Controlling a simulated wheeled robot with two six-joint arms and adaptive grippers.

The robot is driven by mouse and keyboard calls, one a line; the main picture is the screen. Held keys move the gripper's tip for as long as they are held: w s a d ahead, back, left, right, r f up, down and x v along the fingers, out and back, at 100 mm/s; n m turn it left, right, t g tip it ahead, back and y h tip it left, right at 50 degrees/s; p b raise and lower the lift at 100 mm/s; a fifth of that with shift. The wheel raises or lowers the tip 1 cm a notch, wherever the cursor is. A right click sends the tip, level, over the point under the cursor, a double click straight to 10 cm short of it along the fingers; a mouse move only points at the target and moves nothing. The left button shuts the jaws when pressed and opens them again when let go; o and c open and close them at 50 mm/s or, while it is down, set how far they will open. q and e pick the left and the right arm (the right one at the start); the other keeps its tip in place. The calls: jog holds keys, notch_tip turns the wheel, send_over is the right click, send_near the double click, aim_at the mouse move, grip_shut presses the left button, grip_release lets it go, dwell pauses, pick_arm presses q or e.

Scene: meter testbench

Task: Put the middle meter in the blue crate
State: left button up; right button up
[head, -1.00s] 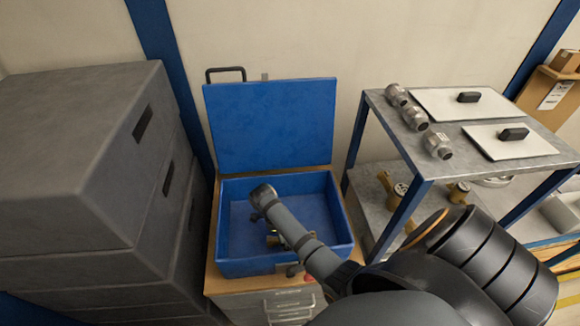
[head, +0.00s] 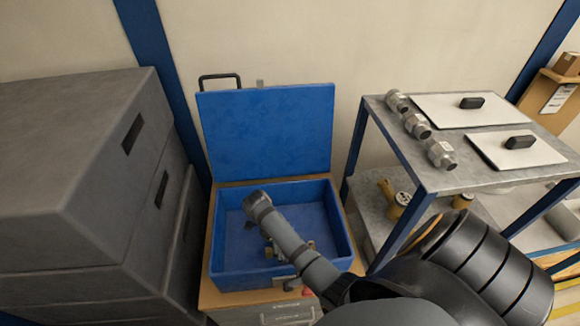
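The open blue crate (head: 226,278) stands on a wooden-topped cabinet, its lid (head: 265,130) raised against the wall. My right arm reaches in from the lower right, with its wrist (head: 258,205) over the crate. Small brass parts of a meter (head: 311,245) show on both sides of the arm inside the crate. The arm covers the rest of this meter. My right gripper's fingers are hidden under the wrist, so their state and any contact with the meter do not show. Two brass meters (head: 396,200) (head: 462,201) show on the rack's lower shelf. My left gripper is out of view.
Stacked grey boxes (head: 75,140) stand close to the crate's left. The blue-legged rack (head: 413,215) is at the right. Several metal fittings (head: 417,125) and two white plates with black handles (head: 515,150) lie on its top. Bare crate floor shows left of the arm.

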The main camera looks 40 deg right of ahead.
jog(key=shift+p+v, duration=0.3)
jog(key=shift+v, duration=2.05)
jog(key=shift+a, duration=0.1)
